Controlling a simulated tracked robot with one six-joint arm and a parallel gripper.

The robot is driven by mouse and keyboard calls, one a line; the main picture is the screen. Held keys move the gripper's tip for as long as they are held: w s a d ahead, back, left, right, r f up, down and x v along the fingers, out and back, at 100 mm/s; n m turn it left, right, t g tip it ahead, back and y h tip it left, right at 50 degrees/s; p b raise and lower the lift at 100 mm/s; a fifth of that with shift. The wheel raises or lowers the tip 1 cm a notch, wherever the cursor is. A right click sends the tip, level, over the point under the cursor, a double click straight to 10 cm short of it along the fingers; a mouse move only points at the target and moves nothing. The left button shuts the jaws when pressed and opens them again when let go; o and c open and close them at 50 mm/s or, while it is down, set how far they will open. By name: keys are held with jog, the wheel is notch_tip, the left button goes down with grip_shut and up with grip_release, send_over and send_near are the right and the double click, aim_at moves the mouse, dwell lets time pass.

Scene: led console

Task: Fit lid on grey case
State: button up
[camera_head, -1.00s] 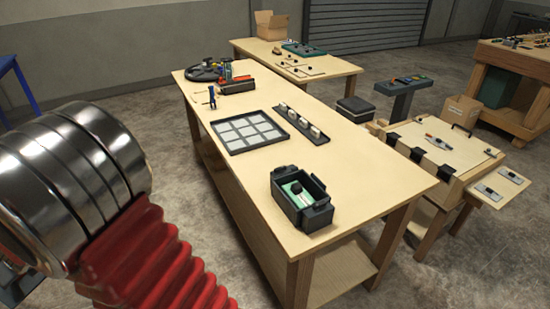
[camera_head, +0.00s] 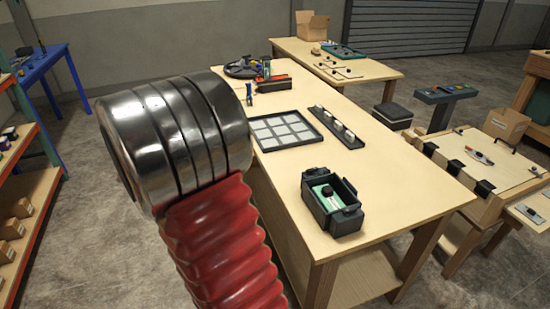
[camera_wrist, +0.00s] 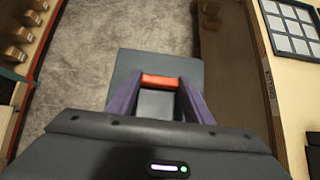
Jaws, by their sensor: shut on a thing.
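The dark grey case (camera_head: 328,208) stands open on the near end of the long wooden table. A green board (camera_head: 327,192) with a black knob shows inside it. In the wrist view, my gripper (camera_wrist: 160,85) has purple fingers shut on a flat grey square lid (camera_wrist: 188,64), held out over the floor beside the table. An orange-red piece (camera_wrist: 160,80) shows between the fingertips; I cannot tell whether it belongs to the lid. In the head view, my arm's metal rings and red bellows show, and the gripper and lid are not visible.
The long table (camera_head: 405,190) also carries a tray of pale squares (camera_head: 285,131), a dark rack (camera_head: 338,127) and tools at its far end. A workbench (camera_head: 490,165) stands at the right. Shelves with boxes (camera_head: 25,215) stand at the left. Concrete floor lies between shelves and table.

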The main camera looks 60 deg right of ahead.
jog(key=s+d+r+m+g+h, duration=0.1)
jog(key=s+d+r+m+g, duration=0.2)
jog(key=s+d, duration=0.7)
jog(key=s+d+r+m+g+h, duration=0.1)
jog(key=s+d+m+g+h, duration=0.15)
jog(key=s+d+m, duration=0.55)
jog(key=s+d+r+m+g+y, duration=0.1)
jog(key=s+d+m+g, duration=0.2)
jog(key=s, duration=1)
jog(key=s+d+r+m+g+y, duration=0.2)
jog(key=s+d+m+g, duration=0.1)
jog(key=s, duration=1.1)
jog(key=shift+s+d+g, duration=0.15)
jog(key=shift+d+g, duration=0.2)
jog(key=shift+d, duration=0.15)
jog(key=shift+f, duration=0.1)
jog(key=shift+f, duration=3.15)
jog(key=shift+a+f, duration=0.1)
jog(key=shift+f, duration=1)
